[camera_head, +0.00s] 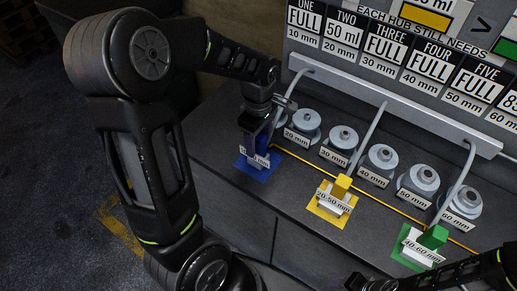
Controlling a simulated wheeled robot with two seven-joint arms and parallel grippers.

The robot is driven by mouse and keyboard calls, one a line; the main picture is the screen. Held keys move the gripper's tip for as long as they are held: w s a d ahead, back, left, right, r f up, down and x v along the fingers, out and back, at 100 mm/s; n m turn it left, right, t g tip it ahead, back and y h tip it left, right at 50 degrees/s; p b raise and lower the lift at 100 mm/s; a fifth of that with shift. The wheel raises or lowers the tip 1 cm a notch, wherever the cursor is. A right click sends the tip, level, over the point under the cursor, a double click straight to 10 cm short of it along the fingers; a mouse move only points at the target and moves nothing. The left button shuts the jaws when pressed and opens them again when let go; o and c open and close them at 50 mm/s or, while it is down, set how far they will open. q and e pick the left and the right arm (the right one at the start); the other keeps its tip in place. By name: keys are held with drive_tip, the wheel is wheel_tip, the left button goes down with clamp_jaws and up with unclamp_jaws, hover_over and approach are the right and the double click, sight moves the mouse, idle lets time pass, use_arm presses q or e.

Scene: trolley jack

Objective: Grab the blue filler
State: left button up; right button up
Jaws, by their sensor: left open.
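The blue filler (263,158) stands on a blue square mat (255,173) at the left end of the bench, with a white label on its front that is partly unreadable. My left gripper (259,128) points down at the blue filler's upper part, open, with its fingers close around or beside it. I cannot tell whether they touch it. The gripper and wrist hide the top of the filler. My right arm comes in at the lower right; its gripper (362,282) is dark and cut by the bottom edge, so its jaw state is unclear.
A yellow filler (339,190) and a green filler (432,238) stand on their own mats to the right. Several grey hubs (344,137) with size labels line the bench behind a yellow line. Bent grey pipes (367,135) hang from a rail below the sign board (390,50).

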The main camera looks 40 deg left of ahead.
use_arm(q)
wheel_tip(320, 180, down, 2)
drive_tip(key=shift+f, duration=0.25)
drive_tip(key=shift+c, duration=0.2)
clamp_jaws()
idle(0.7)
idle(0.7)
